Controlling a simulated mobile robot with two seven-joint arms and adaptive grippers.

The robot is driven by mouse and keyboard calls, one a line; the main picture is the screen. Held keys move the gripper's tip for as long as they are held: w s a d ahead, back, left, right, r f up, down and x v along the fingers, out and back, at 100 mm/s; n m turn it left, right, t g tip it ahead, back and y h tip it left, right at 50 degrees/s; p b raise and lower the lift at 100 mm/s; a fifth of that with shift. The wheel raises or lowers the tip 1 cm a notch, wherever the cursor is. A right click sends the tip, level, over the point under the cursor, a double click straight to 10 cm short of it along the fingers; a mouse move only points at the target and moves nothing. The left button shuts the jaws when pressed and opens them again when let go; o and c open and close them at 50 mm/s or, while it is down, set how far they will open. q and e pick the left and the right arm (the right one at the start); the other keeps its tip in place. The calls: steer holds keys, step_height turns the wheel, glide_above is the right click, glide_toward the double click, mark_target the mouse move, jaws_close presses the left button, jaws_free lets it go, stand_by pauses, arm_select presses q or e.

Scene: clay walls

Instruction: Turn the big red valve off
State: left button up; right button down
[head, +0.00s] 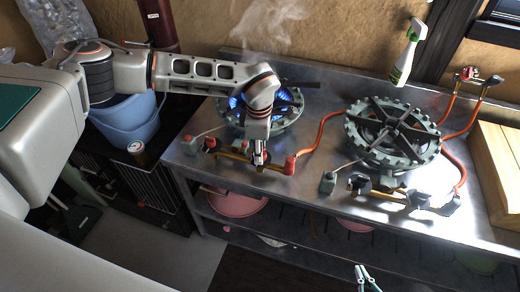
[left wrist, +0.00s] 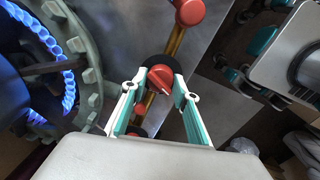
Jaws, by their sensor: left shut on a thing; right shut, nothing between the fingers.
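The red valve knob (left wrist: 160,78), with a pale pointer mark, sits on a brass pipe by the left burner. My left gripper (head: 259,157) is over this pipe in the head view, and its fingers are shut on the knob in the left wrist view. The gripper hides most of the knob in the head view. Another red knob (head: 290,163) is just to the right on the same pipe. The left burner (head: 284,118) burns with blue flames. My right gripper (head: 368,280) is shut and empty at the bottom edge of the head view, in front of the bench.
A right burner (head: 392,134) without visible flame stands on the steel bench, joined by orange hoses (head: 322,131). A spray bottle (head: 407,52) is at the back and a wooden box (head: 496,160) at the right. A blue bucket (head: 130,122) stands left of the bench.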

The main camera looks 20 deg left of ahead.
arm_select(q)
steer(key=m, duration=0.6)
steer(key=shift+h+p, duration=0.3)
steer(key=shift+p, duration=0.1)
steer(key=m, duration=0.7)
steer(key=shift+a+p, duration=0.1)
steer(key=shift+p, duration=0.3)
steer(key=o, duration=1.1)
steer(key=shift+c, duration=0.2)
step_height(320, 180, up, 12)
steer(key=shift+s+a, duration=0.2)
steer(key=shift+a, duration=0.2)
